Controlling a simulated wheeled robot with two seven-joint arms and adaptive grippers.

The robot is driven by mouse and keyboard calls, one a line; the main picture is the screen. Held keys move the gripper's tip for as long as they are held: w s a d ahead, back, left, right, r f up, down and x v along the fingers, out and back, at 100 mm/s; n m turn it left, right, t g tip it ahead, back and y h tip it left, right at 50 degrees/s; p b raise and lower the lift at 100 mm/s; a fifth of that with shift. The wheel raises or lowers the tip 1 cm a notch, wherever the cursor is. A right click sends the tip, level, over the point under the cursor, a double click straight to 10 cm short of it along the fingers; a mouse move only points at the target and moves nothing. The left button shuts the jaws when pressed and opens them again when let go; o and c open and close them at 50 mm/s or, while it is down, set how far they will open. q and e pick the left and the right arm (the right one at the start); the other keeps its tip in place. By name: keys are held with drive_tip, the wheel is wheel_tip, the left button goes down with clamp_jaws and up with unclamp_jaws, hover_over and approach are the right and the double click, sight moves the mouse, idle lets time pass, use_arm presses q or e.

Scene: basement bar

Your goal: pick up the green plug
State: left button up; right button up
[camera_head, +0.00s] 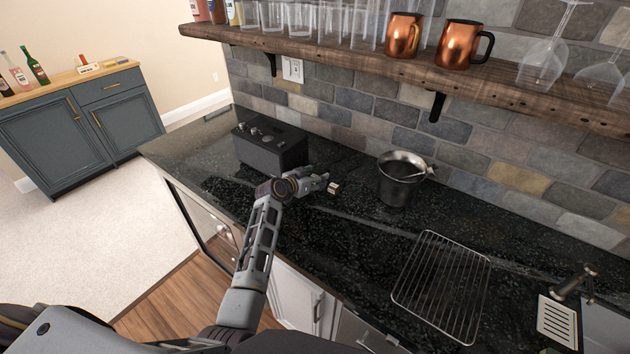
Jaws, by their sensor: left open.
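I cannot make out a green plug in the head view; it may be hidden or too small to tell. My left arm reaches in from the lower left over the black stone counter (330,240). My left gripper (331,184) is over the counter, between the black box with knobs (272,150) and the metal ice bucket (402,180). It is open, and I see nothing clearly held in it. My right gripper is not in view.
A wire rack (441,285) lies on the counter at the right, with a tap (575,283) beyond it. A wooden shelf (400,68) with glasses and copper mugs (403,36) overhangs the back. A wall outlet (292,70) is under the shelf.

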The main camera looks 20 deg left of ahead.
use_arm(q)
drive_tip(key=shift+w+f, duration=0.1)
drive_tip(key=shift+w, duration=0.05)
drive_tip(key=shift+c, duration=0.2)
drive_tip(key=c, duration=1.1)
drive_tip(key=shift+o, duration=0.2)
drive_tip(key=shift+r+b, duration=0.35)
drive_tip(key=shift+r, duration=4.7)
